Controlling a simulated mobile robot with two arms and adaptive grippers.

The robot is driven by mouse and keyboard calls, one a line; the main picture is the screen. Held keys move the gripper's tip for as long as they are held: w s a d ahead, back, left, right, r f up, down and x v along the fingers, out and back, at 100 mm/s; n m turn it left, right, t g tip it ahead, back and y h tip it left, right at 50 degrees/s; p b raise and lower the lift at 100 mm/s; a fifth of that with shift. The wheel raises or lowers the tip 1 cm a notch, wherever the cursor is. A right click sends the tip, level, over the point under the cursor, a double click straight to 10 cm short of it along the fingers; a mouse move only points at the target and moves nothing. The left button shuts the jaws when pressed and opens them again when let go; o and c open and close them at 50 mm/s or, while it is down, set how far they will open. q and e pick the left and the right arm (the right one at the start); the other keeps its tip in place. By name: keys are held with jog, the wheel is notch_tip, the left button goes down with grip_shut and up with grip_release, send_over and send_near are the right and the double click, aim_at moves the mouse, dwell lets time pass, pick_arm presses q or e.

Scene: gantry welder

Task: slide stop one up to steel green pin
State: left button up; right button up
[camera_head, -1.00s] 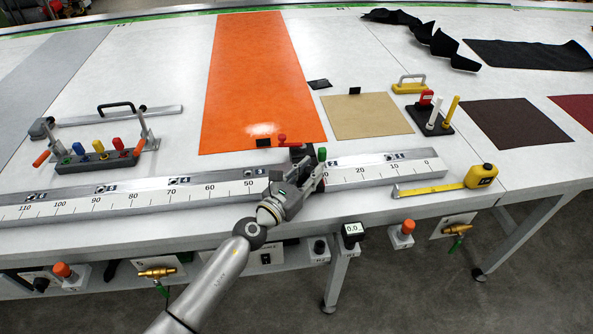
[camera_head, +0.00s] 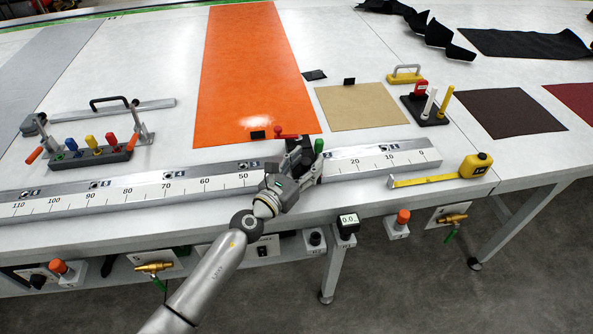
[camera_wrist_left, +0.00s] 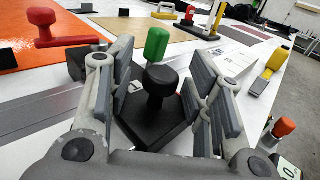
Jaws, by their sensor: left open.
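The stop, a black block with a round black knob (camera_wrist_left: 162,85), sits on the steel scale rail (camera_head: 210,178), between about the 30 and 50 marks. In the head view, its black body (camera_head: 300,157) is partly hidden by my gripper. A green-capped pin (camera_wrist_left: 157,45) stands upright just behind the knob in the wrist view; it also shows at the right of the stop in the head view (camera_head: 319,146). My left gripper (camera_head: 287,180) is open, with its grey pads on both sides of the knob and gaps visible. My right gripper is out of view.
A red lever (camera_wrist_left: 62,28) stands left of the stop. A yellow tape measure (camera_head: 476,165) lies near the rail's right end. A rack of colored pegs (camera_head: 92,155) is at left. An orange sheet (camera_head: 250,75) and a tan sheet (camera_head: 362,107) lie behind the rail.

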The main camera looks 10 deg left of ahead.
pick_arm(q)
jog(key=v, duration=1.1)
jog(key=shift+s+a, duration=0.15)
jog(key=shift+s, duration=0.15)
